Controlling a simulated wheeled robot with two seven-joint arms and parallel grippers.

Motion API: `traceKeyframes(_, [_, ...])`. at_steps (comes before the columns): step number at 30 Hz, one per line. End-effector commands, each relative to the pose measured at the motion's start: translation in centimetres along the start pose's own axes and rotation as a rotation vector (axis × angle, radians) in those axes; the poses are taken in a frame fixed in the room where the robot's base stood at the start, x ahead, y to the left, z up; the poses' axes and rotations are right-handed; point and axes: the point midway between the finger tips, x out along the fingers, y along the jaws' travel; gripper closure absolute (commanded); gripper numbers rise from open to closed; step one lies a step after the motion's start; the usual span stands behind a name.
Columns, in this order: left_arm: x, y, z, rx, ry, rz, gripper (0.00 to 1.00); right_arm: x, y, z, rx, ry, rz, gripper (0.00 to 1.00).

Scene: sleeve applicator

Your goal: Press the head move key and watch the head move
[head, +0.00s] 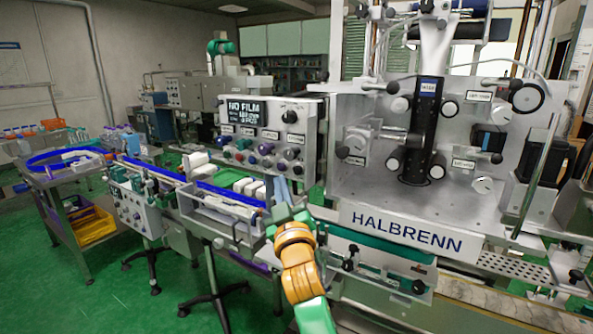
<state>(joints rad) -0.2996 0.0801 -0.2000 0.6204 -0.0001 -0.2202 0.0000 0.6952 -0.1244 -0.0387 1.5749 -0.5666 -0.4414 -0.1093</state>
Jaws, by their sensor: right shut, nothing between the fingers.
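The machine's upright front (360,195) carries a black column (422,130) with rollers. My left gripper is out of view.
A conveyor (150,168) with blue rails and white blocks (253,187) runs left of my right arm. A blue-rimmed round table (48,170) and a yellow bin (97,229) stand farther left. Green floor (120,300) is open at lower left.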

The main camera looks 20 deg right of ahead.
Motion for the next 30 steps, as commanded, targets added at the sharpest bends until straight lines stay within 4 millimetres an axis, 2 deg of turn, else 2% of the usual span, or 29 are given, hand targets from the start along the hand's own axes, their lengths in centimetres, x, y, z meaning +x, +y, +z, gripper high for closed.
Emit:
traceKeyframes(9, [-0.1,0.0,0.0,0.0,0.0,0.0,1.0,2.2,1.6,1.6,0.001,0.0,0.001,1.0])
traceKeyframes(30, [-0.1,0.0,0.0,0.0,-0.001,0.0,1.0,2.4,1.8,1.7,0.002,0.0,0.001,1.0])
